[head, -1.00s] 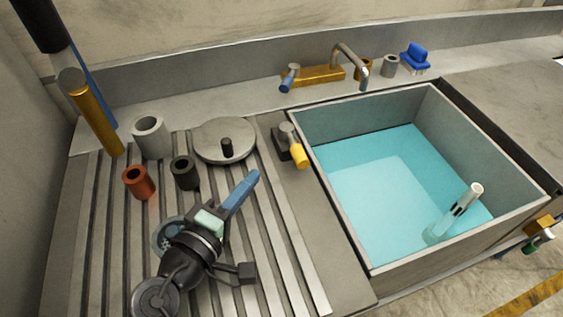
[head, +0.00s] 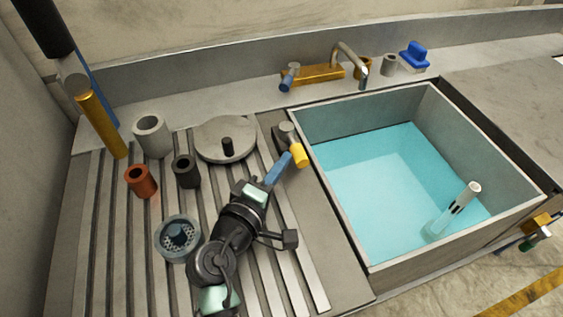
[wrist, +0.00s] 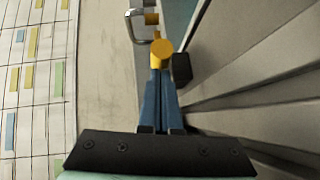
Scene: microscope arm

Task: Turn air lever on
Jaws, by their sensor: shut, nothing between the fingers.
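A lever with a yellow end (head: 299,155) and a grey body on a dark base sits on the counter at the sink's left edge. It shows no readable label. My gripper (head: 287,158) has blue fingers, shut and empty, with the tips just left of the yellow end. In the wrist view the yellow end (wrist: 162,50) lies just past my shut fingertips (wrist: 160,73). I cannot tell whether they touch it. A blue-handled tap (head: 288,78) and a green-handled valve (head: 530,244) are farther off.
The sink (head: 348,232) holds blue water and a clear tube (head: 453,209). A round grey lid (head: 225,139), black cup (head: 187,172), red cup (head: 140,181), grey cup (head: 152,136) and blue-grey strainer (head: 177,239) stand on the ribbed drainboard. A faucet (head: 350,58) is behind.

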